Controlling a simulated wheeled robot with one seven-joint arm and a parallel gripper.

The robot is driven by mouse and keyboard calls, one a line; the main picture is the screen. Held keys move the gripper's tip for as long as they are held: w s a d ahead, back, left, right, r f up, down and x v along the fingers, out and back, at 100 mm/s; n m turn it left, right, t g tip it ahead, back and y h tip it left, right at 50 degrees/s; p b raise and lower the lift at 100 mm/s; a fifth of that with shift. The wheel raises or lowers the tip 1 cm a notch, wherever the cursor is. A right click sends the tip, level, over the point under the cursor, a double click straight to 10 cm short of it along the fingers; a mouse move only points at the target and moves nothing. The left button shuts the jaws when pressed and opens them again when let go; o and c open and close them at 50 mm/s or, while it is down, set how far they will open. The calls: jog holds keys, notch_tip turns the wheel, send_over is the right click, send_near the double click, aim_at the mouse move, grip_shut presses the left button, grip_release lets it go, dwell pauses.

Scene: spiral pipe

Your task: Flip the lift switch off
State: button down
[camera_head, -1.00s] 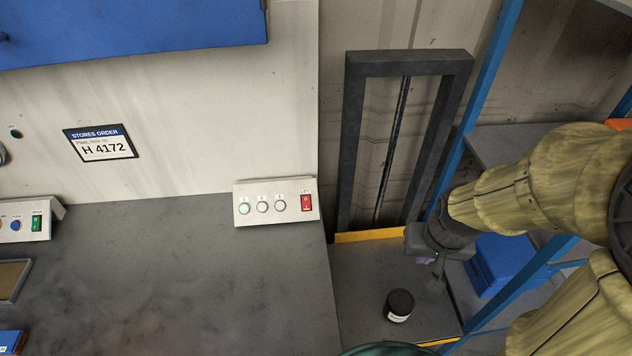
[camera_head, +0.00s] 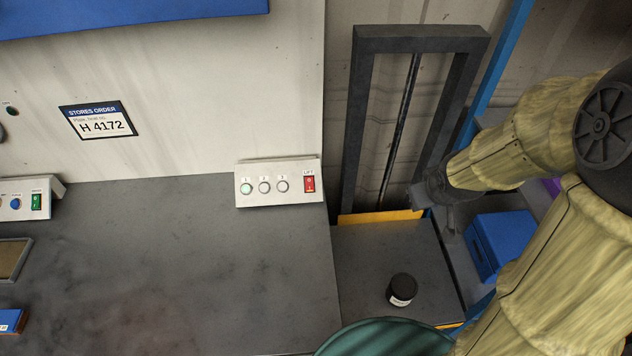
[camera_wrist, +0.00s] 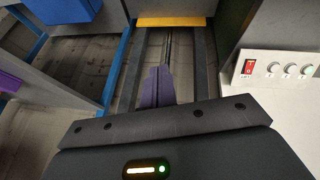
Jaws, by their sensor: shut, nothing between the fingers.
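The lift switch (camera_head: 309,184) is a red rocker at the right end of a pale control box on the grey bench's back right corner. It also shows at the right of the wrist view (camera_wrist: 246,68). The box (camera_head: 250,200) also carries round buttons marked 1, 2 and 3. My gripper (camera_head: 450,222) is shut and empty, to the right of the box, over the lift. Its purple-grey fingers (camera_wrist: 158,86) are together in the wrist view and apart from the switch. A dark jar (camera_head: 402,289) stands on the lift platform (camera_head: 370,255).
The dark lift frame (camera_head: 358,120) rises behind the platform, with a yellow strip at its foot. A blue-post shelf with a blue bin (camera_head: 500,243) is on the right. Another control box (camera_head: 22,207) is at the bench's left. The middle of the bench (camera_head: 170,250) is clear.

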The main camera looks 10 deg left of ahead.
jog(key=w+a+f+n+t+y+b, duration=0.25)
jog(key=w+a+n+y, duration=0.25)
jog(key=w+a+n, duration=0.4)
jog(key=s+a+f+n+g+y+b, duration=0.1)
jog(key=s+a+f+n+g+y, duration=0.1)
jog(key=a+n+y, duration=0.4)
jog(key=a+f+n+g, duration=0.1)
jog(key=a+n+g, duration=0.1)
jog(key=n, duration=0.3)
jog(key=shift+a+f+b, duration=0.25)
jog(key=shift+f+b, duration=0.05)
